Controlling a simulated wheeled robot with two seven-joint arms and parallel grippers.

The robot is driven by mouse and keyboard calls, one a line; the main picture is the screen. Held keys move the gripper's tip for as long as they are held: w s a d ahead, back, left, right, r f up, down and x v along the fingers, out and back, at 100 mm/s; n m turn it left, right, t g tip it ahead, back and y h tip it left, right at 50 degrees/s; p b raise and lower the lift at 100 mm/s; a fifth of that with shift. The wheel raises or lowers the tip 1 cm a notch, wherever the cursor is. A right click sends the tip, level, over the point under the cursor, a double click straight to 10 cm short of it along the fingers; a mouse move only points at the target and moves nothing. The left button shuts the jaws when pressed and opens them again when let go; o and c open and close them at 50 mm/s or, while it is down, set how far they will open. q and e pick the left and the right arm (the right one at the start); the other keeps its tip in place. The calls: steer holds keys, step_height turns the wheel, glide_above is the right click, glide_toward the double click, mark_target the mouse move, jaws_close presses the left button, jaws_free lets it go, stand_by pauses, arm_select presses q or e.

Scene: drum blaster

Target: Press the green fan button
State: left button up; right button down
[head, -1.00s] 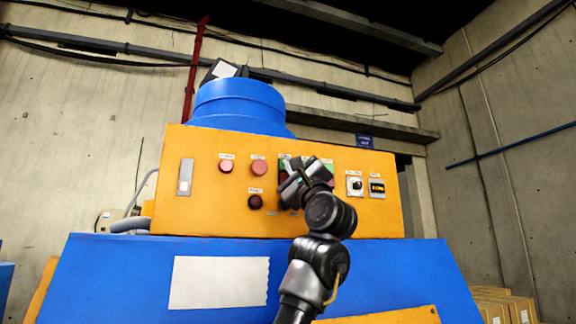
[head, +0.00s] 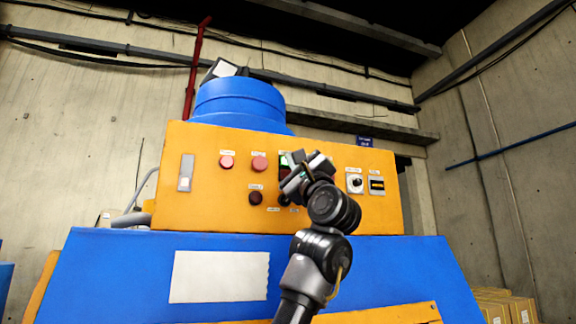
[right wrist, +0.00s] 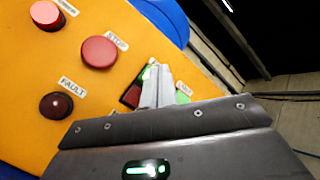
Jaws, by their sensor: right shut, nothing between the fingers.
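The orange control panel (head: 215,213) carries a row of buttons and switches. My right gripper (head: 289,184) is shut and empty, in front of the panel's middle. In the right wrist view its closed fingers (right wrist: 157,78) lie between two green parts. One green part (right wrist: 148,72) sits above a dark red part, left of the fingers; it also shows in the head view (head: 284,160). The other green part (right wrist: 182,97) is right of the fingers, under a small label, and partly hidden by my gripper. I cannot tell which is the fan button, nor whether the fingers touch the panel. My left gripper is out of view.
Left of my gripper are a red button (head: 227,162), a red stop button (head: 259,164) and a dark red fault lamp (head: 256,198). The blue machine body (head: 400,270) juts out below.

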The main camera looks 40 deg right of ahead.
steer(key=shift+s, duration=0.15)
steer(key=shift+s+a+b, duration=0.3)
steer(key=shift+s+b, duration=0.1)
steer(key=shift+s, duration=0.35)
steer(key=shift+s+a+b, duration=0.25)
steer(key=shift+s+b, duration=0.2)
steer(key=shift+s, duration=0.3)
steer(key=shift+s+a+b, duration=0.3)
steer(key=shift+s+b, duration=0.1)
steer(key=shift+s, duration=0.35)
